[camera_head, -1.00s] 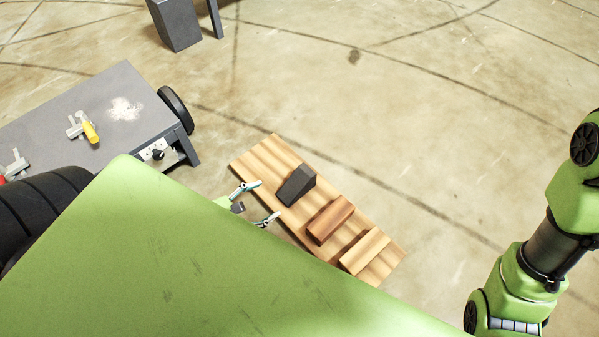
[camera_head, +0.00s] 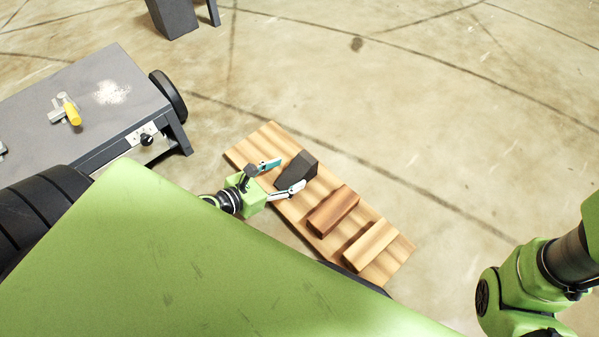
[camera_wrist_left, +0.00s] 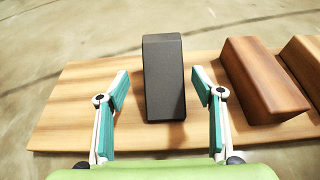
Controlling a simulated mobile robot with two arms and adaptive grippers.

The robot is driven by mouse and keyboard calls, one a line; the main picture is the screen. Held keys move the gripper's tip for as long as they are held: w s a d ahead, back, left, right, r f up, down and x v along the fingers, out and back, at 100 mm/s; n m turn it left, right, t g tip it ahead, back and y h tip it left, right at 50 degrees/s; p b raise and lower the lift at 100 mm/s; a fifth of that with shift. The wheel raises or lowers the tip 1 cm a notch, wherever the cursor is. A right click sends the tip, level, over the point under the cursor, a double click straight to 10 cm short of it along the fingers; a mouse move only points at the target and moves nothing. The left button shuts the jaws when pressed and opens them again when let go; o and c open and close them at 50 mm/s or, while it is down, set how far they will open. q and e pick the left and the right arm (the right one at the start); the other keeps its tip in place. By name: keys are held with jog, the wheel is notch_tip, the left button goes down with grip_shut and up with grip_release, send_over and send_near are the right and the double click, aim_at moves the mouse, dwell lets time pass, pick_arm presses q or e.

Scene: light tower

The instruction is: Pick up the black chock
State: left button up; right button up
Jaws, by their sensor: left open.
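The black chock (camera_head: 298,168) is a dark wedge lying on a striped wooden board (camera_head: 262,138), at the upper left of a row of blocks. My left gripper (camera_head: 281,176) is open and empty, its two fingers pointing at the chock from the left. In the left wrist view the chock (camera_wrist_left: 164,78) stands between and just beyond the open fingers (camera_wrist_left: 161,96); neither finger appears to touch it. My right gripper is out of view; part of my right arm shows at the right edge.
A reddish-brown block (camera_head: 333,211) lies beside the chock, with a light wooden block (camera_head: 370,245) past it. A grey workbench (camera_head: 100,105) at left holds a yellow-handled tool (camera_head: 72,113). Open concrete floor lies beyond the board.

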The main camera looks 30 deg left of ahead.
aim_at(296, 171)
pick_arm(q)
jog(key=x, duration=0.3)
jog(key=b+x, duration=0.1)
jog(key=x, duration=0.1)
jog(key=shift+d, duration=0.3)
jog(key=shift+r, duration=0.1)
jog(key=c, duration=1.6)
